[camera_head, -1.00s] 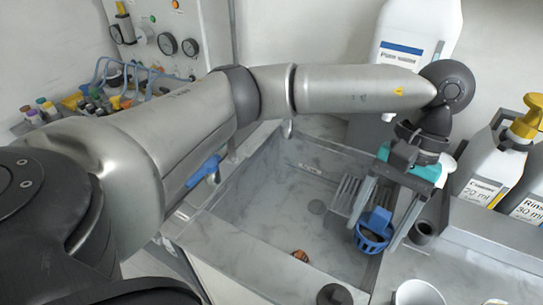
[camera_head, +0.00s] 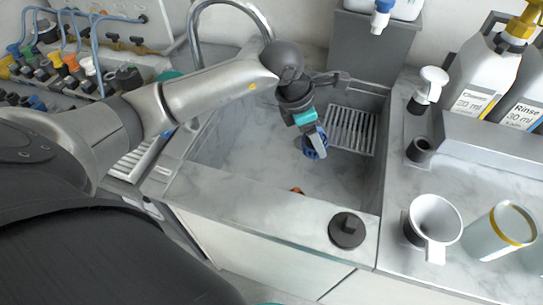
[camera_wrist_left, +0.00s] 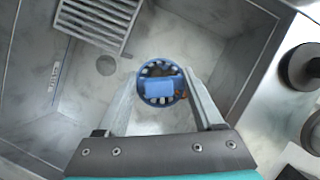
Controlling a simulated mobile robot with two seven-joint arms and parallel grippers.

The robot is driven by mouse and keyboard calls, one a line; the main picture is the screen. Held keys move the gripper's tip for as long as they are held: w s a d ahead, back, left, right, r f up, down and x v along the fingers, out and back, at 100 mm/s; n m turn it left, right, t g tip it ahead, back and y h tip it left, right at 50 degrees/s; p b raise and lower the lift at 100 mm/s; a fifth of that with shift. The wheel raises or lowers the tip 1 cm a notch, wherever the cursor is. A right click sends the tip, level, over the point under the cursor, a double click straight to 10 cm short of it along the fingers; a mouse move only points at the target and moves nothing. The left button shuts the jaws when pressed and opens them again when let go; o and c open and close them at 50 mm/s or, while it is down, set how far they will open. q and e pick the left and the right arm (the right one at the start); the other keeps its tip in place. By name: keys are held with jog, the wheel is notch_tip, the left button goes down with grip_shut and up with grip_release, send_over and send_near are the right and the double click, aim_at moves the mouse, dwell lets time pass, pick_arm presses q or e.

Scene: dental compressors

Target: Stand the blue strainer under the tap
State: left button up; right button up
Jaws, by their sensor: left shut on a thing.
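The blue strainer (camera_head: 314,150) is in my left gripper (camera_head: 311,134), over the grey marbled sink (camera_head: 235,165). In the left wrist view the strainer (camera_wrist_left: 158,88) sits between the two fingertips, with its slotted round rim showing. The gripper is shut on it; the exact contact is partly hidden. I cannot tell how far it is above the sink floor. A curved chrome tap (camera_head: 194,30) rises at the sink's back left, partly hidden by my arm. My right gripper is not in view.
A slotted rack (camera_head: 351,130) lies at the sink's back right. A small orange-brown object (camera_head: 297,190) lies on the sink floor. A dark knob (camera_head: 347,231) is on the front ledge. A white funnel cup (camera_head: 433,222) and bottles (camera_head: 478,75) stand right.

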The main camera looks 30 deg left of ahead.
pick_arm(q)
jog(key=a+f+n+y+b, duration=0.1)
jog(key=a+f+n+y, duration=0.1)
jog(key=a+f+n, duration=0.2)
jog(key=w+a+f+n+y+b, duration=0.1)
jog(key=a+f+n+y+b, duration=0.1)
jog(key=a+f+n, duration=0.2)
jog(key=a+f+n+y+b, duration=0.2)
jog(key=a+f+n, duration=0.2)
jog(key=f+n, duration=0.2)
jog(key=shift+w+a+n, duration=0.15)
jog(key=shift+n, duration=0.5)
jog(key=shift+w+a+n, duration=0.1)
jog(key=shift+n, duration=0.55)
jog(key=shift+f+b, duration=0.35)
jog(key=shift+f, duration=0.2)
notch_tip(320, 180, down, 2)
jog(key=shift+f+b, duration=0.15)
jog(key=shift+b, duration=0.3)
jog(key=shift+f, duration=0.35)
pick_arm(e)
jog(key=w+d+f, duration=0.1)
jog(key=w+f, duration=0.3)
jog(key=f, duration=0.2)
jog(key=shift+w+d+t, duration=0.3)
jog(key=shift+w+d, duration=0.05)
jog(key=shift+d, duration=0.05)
pick_arm(q)
jog(key=shift+t, duration=0.3)
